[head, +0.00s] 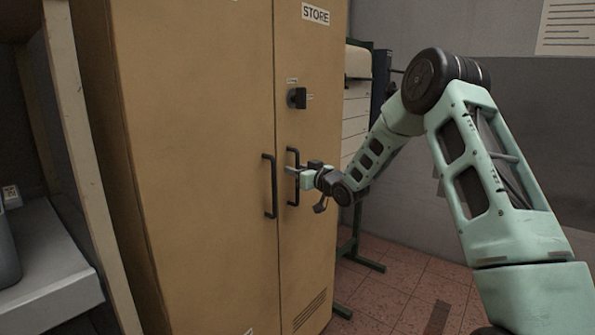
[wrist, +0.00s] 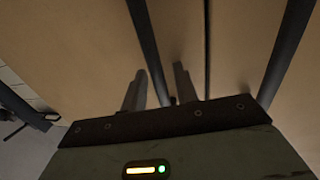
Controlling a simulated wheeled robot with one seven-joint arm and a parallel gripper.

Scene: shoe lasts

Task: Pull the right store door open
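The tan store cabinet has a right door (head: 310,235) with a STORE label at its top, and it looks shut against the left door (head: 205,170). The right door's black vertical bar handle (head: 292,158) is beside the seam. My gripper (head: 291,172) is at this handle. In the wrist view, the handle (wrist: 145,40) runs between the two fingers of my gripper (wrist: 159,78). The fingers stand apart, with a visible gap between the bar and the right-hand finger. The black rotary knob (head: 297,98) sits above the handle on the right door.
The left door's handle (head: 270,187) is close beside, and also shows at the right of the wrist view (wrist: 287,50). A green-framed rack (head: 356,110) stands just right of the cabinet. A grey counter (head: 45,265) is at left. Tiled floor (head: 395,295) lies open at right.

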